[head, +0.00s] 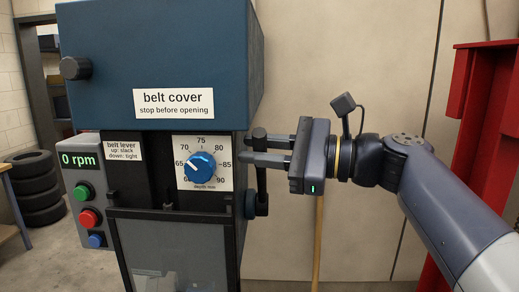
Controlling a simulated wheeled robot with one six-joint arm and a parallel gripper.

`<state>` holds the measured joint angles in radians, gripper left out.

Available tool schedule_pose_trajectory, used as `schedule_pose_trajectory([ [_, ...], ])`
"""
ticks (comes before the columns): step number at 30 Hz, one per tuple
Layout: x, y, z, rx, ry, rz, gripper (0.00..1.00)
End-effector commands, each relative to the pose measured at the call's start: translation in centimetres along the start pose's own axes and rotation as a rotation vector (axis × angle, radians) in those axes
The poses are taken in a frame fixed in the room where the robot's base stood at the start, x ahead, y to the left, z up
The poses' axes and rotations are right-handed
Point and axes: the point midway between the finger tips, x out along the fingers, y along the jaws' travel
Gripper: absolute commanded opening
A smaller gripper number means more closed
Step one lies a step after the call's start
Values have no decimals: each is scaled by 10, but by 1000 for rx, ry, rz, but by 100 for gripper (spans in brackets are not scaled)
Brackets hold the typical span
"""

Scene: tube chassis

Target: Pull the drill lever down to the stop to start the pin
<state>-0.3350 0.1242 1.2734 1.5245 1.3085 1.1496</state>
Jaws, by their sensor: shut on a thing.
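The drill press (150,60) fills the left half of the head view, with a blue belt cover on top. A dark upright lever (261,178) stands on the machine's right side. Its rounded top is up, and its lower end meets a round blue-grey hub (262,204). My gripper (258,158) reaches in from the right, level, with its fingers shut on the lever's upper part. The fingertips are partly hidden by the lever. No pin or workpiece can be made out; the area behind the clear guard (175,250) is hazy.
A dial (201,166) points near 65. The display (79,160) reads 0 rpm, above green, red and blue buttons. A label describes a belt lever, up slack, down tight. A red frame (482,120) stands at right, near my arm. Stacked tyres (38,190) are at left.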

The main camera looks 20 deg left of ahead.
Motion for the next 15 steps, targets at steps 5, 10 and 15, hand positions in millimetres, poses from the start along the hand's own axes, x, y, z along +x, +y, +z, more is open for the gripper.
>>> schedule_pose_trajectory([
  [5, -1, 9, -3, -33, -7, -4, 0],
  [10, -4, 25, -7, -103, -21, -13, 0],
  [15, -8, 47, -13, -207, -43, -28, 0],
])
